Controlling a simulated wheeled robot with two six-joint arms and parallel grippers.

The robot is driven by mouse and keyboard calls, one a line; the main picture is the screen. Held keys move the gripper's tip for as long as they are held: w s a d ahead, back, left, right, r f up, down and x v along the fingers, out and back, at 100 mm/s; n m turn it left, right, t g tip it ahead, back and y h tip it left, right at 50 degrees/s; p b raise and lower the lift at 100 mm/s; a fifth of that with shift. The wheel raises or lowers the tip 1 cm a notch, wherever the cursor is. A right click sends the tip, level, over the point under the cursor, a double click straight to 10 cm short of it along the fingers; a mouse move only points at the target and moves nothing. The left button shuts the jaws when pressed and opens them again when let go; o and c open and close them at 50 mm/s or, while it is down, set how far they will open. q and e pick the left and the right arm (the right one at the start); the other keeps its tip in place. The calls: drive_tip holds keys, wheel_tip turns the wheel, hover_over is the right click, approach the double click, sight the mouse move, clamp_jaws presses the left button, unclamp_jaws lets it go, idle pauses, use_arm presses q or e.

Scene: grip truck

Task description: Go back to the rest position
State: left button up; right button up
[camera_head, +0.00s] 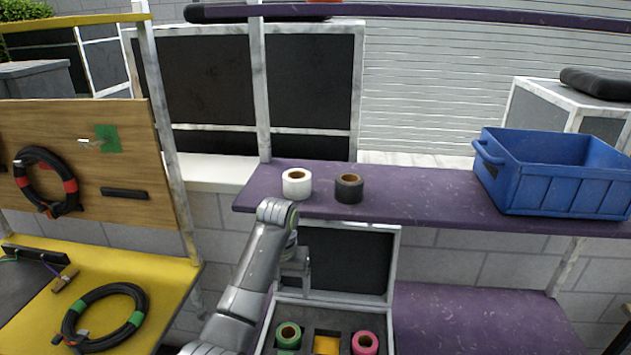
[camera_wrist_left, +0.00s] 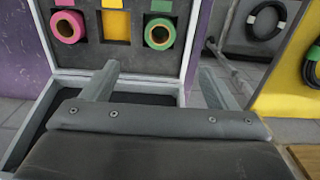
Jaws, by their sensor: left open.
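My left gripper (camera_head: 302,272) hangs over the open case in the head view, its arm rising from the bottom. In the left wrist view the left gripper (camera_wrist_left: 158,82) is open, with nothing between its two fingers. The fingers lie in front of the case (camera_wrist_left: 130,63). My right gripper is not in view.
A purple shelf (camera_head: 420,200) carries a white tape roll (camera_head: 296,184), a black tape roll (camera_head: 348,188) and a blue crate (camera_head: 555,180). At left, a yellow table (camera_head: 170,270) holds a black cable coil (camera_head: 105,318). Another coil (camera_head: 45,180) hangs on a wooden board (camera_head: 130,150).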

use_arm(q)
drive_tip(key=s+a+f+n+t, duration=0.1)
drive_tip(key=s+a+f+t, duration=0.1)
drive_tip(key=s+a+f, duration=1.2)
drive_tip(key=s+a+r+t+y, duration=0.1)
drive_tip(key=s+a+r, duration=0.15)
drive_tip(key=s, duration=0.95)
drive_tip(key=s+a+r+t+y, duration=0.1)
drive_tip(key=s+a, duration=0.2)
drive_tip(key=s, duration=0.9)
wheel_tip(320, 180, down, 32)
drive_tip(key=a+g+b, duration=0.2)
drive_tip(key=b, duration=0.6)
drive_tip(key=s+f+b, duration=0.3)
drive_tip(key=s+f, duration=0.5)
drive_tip(key=f, duration=0.3)
drive_tip(key=s+d+f+h+b, duration=0.1)
drive_tip(key=s+f+b, duration=0.2)
drive_tip(key=s+f, duration=0.4)
wheel_tip(320, 180, down, 4)
drive_tip(key=shift+s+d+f+g, duration=0.25)
drive_tip(key=shift+s+d+g, duration=0.05)
drive_tip(key=shift+s+g, duration=0.1)
